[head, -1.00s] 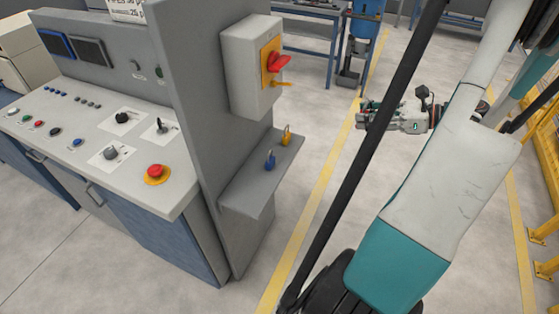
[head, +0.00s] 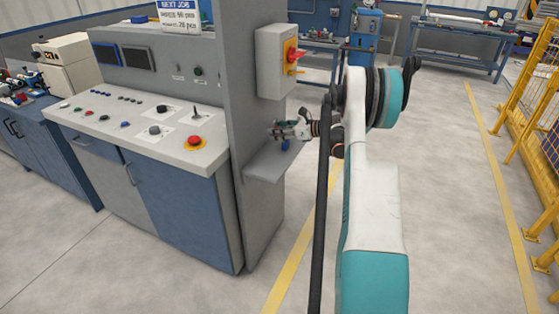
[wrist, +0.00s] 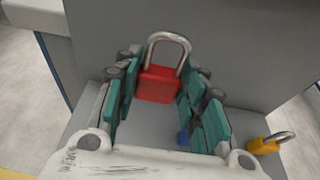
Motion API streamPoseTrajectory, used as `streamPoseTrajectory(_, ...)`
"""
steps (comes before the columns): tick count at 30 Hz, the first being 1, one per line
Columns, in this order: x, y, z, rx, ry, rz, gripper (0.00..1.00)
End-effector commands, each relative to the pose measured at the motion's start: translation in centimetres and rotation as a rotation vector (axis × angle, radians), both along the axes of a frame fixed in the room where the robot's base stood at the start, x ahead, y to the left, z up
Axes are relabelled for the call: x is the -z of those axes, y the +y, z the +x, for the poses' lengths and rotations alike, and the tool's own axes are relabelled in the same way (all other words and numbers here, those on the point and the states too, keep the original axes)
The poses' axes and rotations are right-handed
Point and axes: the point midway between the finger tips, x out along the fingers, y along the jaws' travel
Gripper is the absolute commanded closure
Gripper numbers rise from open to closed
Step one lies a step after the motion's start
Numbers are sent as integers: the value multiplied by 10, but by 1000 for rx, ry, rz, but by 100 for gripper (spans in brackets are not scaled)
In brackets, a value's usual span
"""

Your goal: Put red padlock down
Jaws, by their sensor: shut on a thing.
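The red padlock (wrist: 158,86) sits between the teal fingers of my gripper (wrist: 163,73) in the wrist view, its grey shackle pointing up. My gripper is shut on it. In the head view my gripper (head: 274,131) is over the small grey shelf (head: 262,172) on the side of the control cabinet; the red padlock is too small to make out there. The wrist view shows the shelf below the padlock; I cannot tell whether they touch.
A blue padlock (head: 285,145) is on the shelf, mostly hidden behind a finger in the wrist view (wrist: 183,138). A yellow padlock (wrist: 264,146) lies to the right of my gripper. A switch box (head: 275,62) with a red handle is above the shelf.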

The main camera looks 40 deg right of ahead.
Motion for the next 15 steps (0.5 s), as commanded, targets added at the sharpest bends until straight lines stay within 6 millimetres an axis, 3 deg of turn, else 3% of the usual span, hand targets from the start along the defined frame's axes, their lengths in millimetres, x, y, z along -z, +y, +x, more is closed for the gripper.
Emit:
streamPoseTrajectory(5, 15, 3, 9, 0, -1, 1, 88)
streamPoseTrajectory(15, 67, 2, 8, 0, -1, 0, 88)
